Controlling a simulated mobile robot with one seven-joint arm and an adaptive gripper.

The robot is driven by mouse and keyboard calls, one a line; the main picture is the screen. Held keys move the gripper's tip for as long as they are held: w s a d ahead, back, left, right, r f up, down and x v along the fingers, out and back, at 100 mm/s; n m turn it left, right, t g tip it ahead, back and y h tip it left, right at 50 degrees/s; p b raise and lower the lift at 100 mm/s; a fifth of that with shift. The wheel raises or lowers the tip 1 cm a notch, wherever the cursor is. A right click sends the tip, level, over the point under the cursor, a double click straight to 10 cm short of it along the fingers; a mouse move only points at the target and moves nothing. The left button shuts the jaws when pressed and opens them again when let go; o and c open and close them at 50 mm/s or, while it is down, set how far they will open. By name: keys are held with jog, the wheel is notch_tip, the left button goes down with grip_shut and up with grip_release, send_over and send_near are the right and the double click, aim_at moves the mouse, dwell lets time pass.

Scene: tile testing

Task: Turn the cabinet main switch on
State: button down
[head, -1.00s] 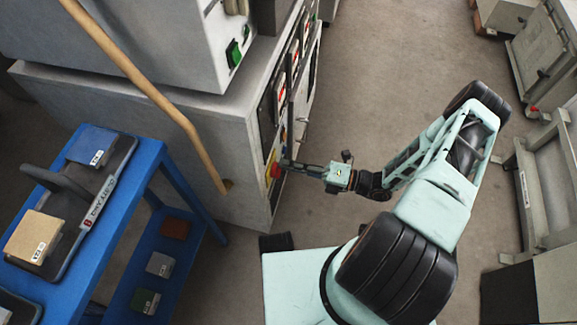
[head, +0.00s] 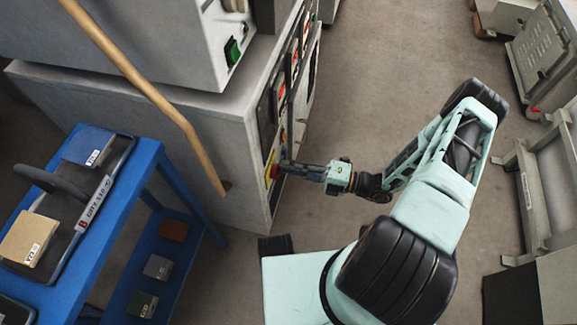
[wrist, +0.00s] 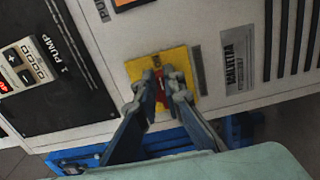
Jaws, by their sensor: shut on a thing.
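The cabinet main switch is a red knob on a yellow plate (wrist: 135,68) on the cabinet's front panel. In the head view the red knob (head: 275,171) shows at the panel's lower near end. My gripper (wrist: 162,82) is closed around the red knob, with one finger on each side; the fingers hide much of it. In the head view my gripper (head: 285,168) reaches the panel from the right. The knob's exact angle is hard to read between the fingers. The grey cabinet (head: 200,135) stands at the left centre.
A blue cart (head: 100,240) with tile samples stands at the left, close to the cabinet. A wooden bar (head: 150,90) slants in front of the cabinet's side. A pump control panel (wrist: 30,75) is left of the switch.

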jog(key=c, duration=2.3)
grip_release()
jog(key=shift+d, duration=0.1)
jog(key=v, duration=1.2)
